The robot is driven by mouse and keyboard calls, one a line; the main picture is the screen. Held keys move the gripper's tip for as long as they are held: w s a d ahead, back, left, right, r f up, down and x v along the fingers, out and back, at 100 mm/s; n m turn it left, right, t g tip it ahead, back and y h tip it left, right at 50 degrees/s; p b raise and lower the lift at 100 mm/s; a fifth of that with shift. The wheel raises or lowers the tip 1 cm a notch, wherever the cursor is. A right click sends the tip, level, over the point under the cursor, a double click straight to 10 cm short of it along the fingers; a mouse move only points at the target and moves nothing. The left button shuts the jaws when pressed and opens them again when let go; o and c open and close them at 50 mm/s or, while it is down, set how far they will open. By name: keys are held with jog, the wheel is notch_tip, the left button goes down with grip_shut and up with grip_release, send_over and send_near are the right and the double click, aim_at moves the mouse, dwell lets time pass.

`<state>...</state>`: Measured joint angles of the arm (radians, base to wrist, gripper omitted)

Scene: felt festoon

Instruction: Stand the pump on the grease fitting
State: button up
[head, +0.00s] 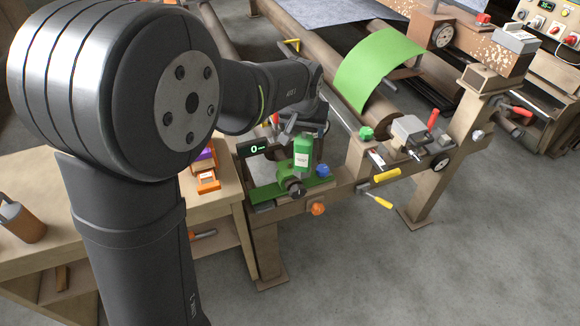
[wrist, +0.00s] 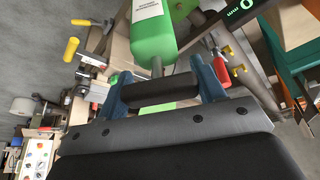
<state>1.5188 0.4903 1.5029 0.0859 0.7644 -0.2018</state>
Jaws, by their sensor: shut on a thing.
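The pump is a green bottle with a white label (head: 302,151), roughly upright at the green part of the machine in the head view. It also shows in the wrist view (wrist: 153,38), with a thin grey neck leading to a dark crossbar handle (wrist: 165,91). My gripper (wrist: 163,88) is shut on this handle, with one blue-grey finger at each end. In the head view my gripper (head: 289,129) is small, just above the bottle. I cannot make out the grease fitting, nor tell whether the pump touches the machine below it.
A green machine bed (head: 275,192) with a black knob (head: 296,188), a blue knob (head: 323,171) and an orange knob (head: 318,208) lies around the pump. A small display (head: 256,148) stands left of it. Yellow handles (head: 386,175) jut out at right. Open floor lies in front.

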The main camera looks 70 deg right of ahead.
jog(key=s+d+r+m+g, duration=0.1)
jog(key=s+d+r+m, duration=0.1)
jog(key=s+r, duration=0.25)
jog(key=w+d+f, duration=0.4)
jog(key=w+f, duration=0.6)
jog(key=w, duration=0.1)
jog(key=shift+f, duration=0.45)
jog(key=o, duration=1.8)
jog(key=shift+c, duration=0.2)
jog(key=v, duration=1.2)
jog(key=shift+a, duration=0.15)
